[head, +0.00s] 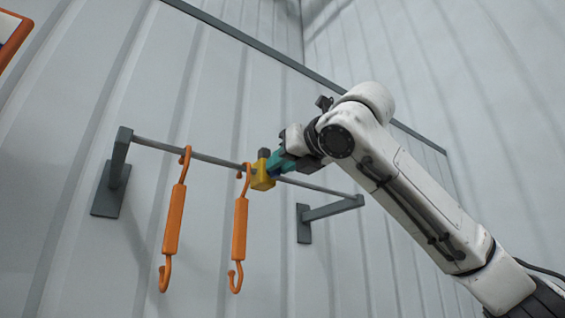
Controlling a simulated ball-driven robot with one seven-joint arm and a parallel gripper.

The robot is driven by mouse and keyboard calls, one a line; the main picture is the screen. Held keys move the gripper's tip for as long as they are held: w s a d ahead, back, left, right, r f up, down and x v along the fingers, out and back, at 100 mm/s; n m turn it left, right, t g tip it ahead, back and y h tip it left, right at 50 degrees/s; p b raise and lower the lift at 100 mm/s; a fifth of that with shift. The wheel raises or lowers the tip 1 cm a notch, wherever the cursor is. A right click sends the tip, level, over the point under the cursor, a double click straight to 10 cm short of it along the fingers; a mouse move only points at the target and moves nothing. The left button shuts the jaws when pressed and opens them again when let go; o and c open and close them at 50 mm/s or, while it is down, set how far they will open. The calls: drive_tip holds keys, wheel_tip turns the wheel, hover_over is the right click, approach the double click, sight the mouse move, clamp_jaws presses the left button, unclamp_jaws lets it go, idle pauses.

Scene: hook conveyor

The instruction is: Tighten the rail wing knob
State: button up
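A grey rail (216,159) runs across wall brackets. A yellow block (262,179) with a dark top piece sits on the rail, just right of the second orange hook. A small dark blue part (275,173), possibly the wing knob, shows at the block's right side and is mostly hidden. My gripper (278,164), with teal fingers, is right up at the block's right side, around or against this part. I cannot tell whether the fingers are closed on it.
Two orange double-ended hooks, the left (174,220) and the right (239,230), hang from the rail. Dark brackets (111,189) and (304,222) hold the rail off the ribbed wall. A long dark bar (245,38) runs above.

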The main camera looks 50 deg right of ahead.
clamp_jaws()
drive_tip(key=shift+m, duration=0.3)
drive_tip(key=m, duration=0.7)
drive_tip(key=m+p, duration=0.1)
drive_tip(key=m, duration=0.6)
drive_tip(key=m+p, duration=0.1)
drive_tip(key=m, duration=0.6)
drive_tip(key=shift+d+f+m, duration=0.2)
drive_tip(key=shift+f+m, duration=0.15)
drive_tip(key=shift+m, duration=0.05)
idle(0.4)
drive_tip(key=shift+o, duration=1.7)
unclamp_jaws()
drive_tip(key=shift+r, duration=0.1)
drive_tip(key=shift+s, duration=0.1)
